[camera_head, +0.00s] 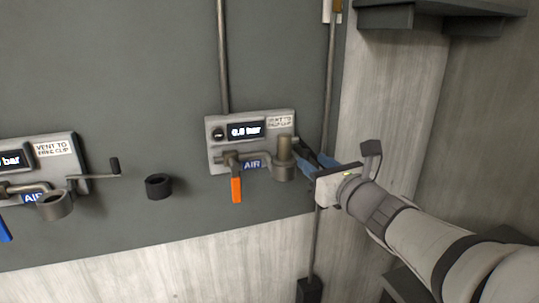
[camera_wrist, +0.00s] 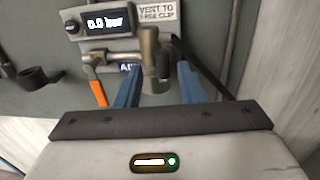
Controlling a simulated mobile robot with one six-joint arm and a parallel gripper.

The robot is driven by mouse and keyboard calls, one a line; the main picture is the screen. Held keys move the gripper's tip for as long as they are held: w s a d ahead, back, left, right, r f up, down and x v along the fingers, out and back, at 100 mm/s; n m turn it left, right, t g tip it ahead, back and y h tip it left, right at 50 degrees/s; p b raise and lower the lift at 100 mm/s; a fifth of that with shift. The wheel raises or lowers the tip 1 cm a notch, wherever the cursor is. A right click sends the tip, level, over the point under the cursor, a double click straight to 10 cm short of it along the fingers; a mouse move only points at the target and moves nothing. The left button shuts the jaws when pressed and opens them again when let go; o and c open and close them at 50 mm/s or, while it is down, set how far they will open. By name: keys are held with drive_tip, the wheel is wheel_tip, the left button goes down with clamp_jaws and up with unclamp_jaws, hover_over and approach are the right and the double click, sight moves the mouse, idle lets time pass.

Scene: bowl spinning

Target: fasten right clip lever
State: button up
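The right panel (camera_head: 217,131) carries a display reading 0.0 bar, an orange handle (camera_head: 236,190) hanging down and a pipe ending in a grey-brown cylindrical fitting (camera_head: 284,165). My gripper (camera_head: 313,162) is at the right side of this fitting, its blue fingers pointing toward the panel. In the wrist view my gripper (camera_wrist: 160,75) has its fingers apart. I see no clear contact with the handle. The clip lever's inner end is hidden behind the fitting.
A left panel (camera_head: 70,143) has a similar cup fitting (camera_head: 54,206) and a dark crank-like lever (camera_head: 98,175) sticking out to the right. A black ring holder (camera_head: 158,186) is on the wall between the panels. A vertical pipe (camera_head: 329,90) runs close beside my gripper.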

drive_tip(key=shift+v, duration=1.45)
